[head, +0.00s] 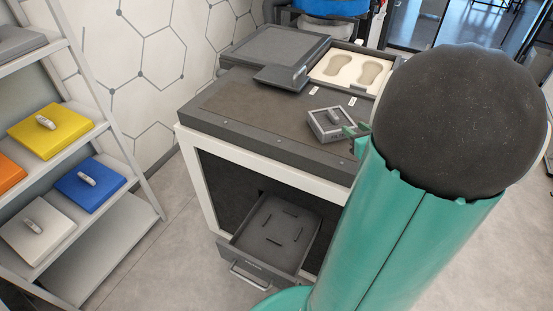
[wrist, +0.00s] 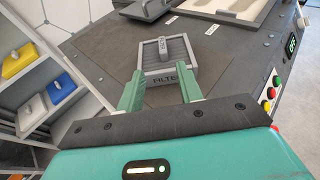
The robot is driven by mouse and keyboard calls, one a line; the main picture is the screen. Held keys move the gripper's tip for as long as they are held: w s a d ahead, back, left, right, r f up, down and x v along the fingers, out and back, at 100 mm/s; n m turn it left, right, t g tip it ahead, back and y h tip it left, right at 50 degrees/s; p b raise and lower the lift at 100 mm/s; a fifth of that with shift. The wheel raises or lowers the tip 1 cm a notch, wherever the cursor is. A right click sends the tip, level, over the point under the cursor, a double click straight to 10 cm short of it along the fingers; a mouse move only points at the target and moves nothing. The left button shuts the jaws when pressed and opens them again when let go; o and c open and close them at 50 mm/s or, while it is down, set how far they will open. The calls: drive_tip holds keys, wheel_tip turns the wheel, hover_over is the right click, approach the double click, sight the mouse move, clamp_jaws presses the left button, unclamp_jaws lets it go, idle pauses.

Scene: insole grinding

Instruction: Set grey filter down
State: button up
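The grey filter (head: 331,123) is a square block with a raised handle on top. It rests on the dark top of the grinding machine (head: 235,105), near its right part in the head view. In the wrist view the filter (wrist: 168,52) lies just beyond my fingertips, with its lettered side facing me. In the head view only a green fingertip (head: 352,132) shows beside the filter; my arm hides the rest.
Below the top, an open drawer (head: 272,235) with slots inside is empty. A raised lid (head: 275,48) and a tray with insole shapes (head: 350,70) are at the back. A shelf at left holds yellow (head: 50,130), blue (head: 90,186), orange and white blocks. Buttons (wrist: 267,106) line the machine's right side.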

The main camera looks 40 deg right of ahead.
drive_tip(key=w+a+r+n+g+y, duration=0.1)
drive_tip(key=w+a+n+g+y, duration=0.15)
drive_tip(key=a+n, duration=0.6)
drive_tip(key=w+a+r+n+g+y, duration=0.15)
drive_tip(key=a+n+y, duration=0.35)
drive_tip(key=a, duration=0.6)
drive_tip(key=w+a+r+n+g+y, duration=0.1)
drive_tip(key=a+r+n+g+y, duration=0.1)
drive_tip(key=a+n, duration=0.7)
drive_tip(key=s+a+r+n+g+h, duration=0.2)
drive_tip(key=s+a+n+h, duration=0.3)
drive_tip(key=s+a+n, duration=0.4)
drive_tip(key=n, duration=0.7)
drive_tip(key=shift+s+a+r+n, duration=0.2)
drive_tip(key=shift+a+r+n, duration=0.05)
drive_tip(key=shift+r+n, duration=0.1)
